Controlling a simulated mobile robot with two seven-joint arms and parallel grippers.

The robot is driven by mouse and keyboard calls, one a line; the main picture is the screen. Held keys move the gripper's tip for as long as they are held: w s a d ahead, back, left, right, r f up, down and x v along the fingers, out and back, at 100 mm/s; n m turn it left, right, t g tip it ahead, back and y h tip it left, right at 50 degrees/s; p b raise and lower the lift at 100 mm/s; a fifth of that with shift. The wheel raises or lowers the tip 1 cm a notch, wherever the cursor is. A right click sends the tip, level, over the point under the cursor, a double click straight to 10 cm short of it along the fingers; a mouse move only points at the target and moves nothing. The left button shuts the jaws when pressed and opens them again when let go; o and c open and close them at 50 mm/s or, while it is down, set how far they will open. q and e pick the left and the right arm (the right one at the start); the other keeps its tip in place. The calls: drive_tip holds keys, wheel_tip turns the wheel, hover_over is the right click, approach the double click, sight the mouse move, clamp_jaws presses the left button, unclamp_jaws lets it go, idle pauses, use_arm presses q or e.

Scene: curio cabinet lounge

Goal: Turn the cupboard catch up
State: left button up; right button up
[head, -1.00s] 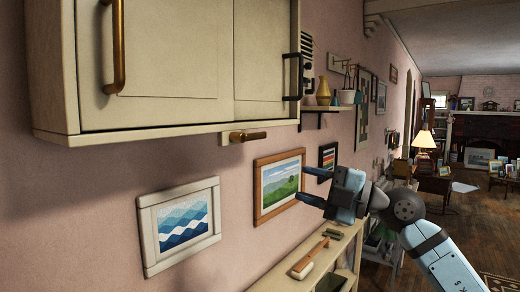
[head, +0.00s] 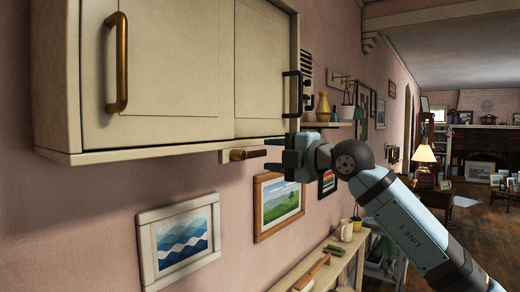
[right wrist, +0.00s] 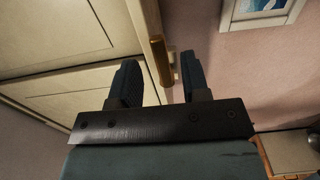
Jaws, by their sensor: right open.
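The cupboard catch (head: 252,153) is a brown-gold bar on a small cream block under the cupboard's bottom edge. It lies roughly level, its free end pointing right. My right gripper (head: 277,153) is open just right of that free end, its fingers facing the catch. In the right wrist view the catch (right wrist: 159,62) shows between the two fingers of the gripper (right wrist: 160,70), with gaps on both sides; I cannot tell how deep it sits between them. The cream cupboard (head: 165,60) has its doors closed. My left gripper is out of view.
A brass handle (head: 117,62) and a black handle (head: 291,92) stick out from the cupboard doors. A wave picture (head: 181,243) and a landscape picture (head: 281,204) hang below. A narrow shelf table (head: 318,262) with small items stands beneath. A vase (head: 323,107) is on a wall shelf.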

sight(262, 154)
drive_tip(key=shift+p+x, duration=0.3)
drive_tip(key=shift+x, duration=1.65)
clamp_jaws()
